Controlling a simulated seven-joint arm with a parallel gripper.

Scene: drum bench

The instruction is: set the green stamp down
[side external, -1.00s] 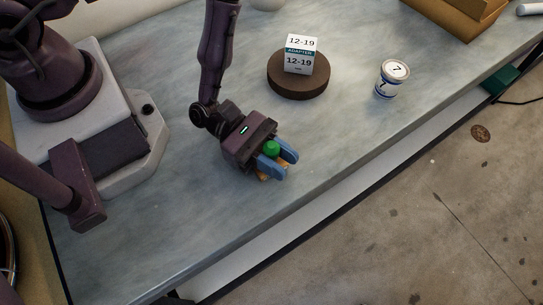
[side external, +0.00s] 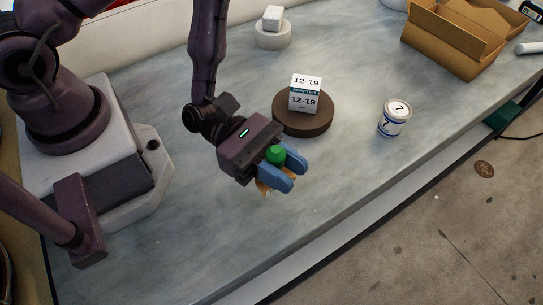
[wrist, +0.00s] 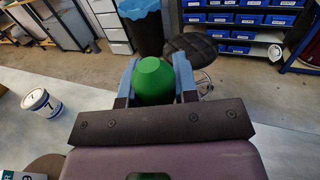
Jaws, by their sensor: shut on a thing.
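The green stamp has a rounded green handle (side external: 276,154), held between the two blue fingers of my gripper (side external: 281,172). A tan-orange part (side external: 263,187) shows below the fingers and looks like the stamp's base. My gripper is shut on the stamp, over the grey bench top left of its front edge. I cannot tell whether the base touches the bench. In the wrist view the green handle (wrist: 150,82) stands between the blue fingers (wrist: 154,85); its lower part is hidden behind the dark gripper bar.
A dark brown round stand (side external: 318,128) bears a white box (side external: 305,94) marked 12-19. A white can (side external: 395,119) marked 7 stands to its right. Bench (side external: 205,238) is clear in front.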

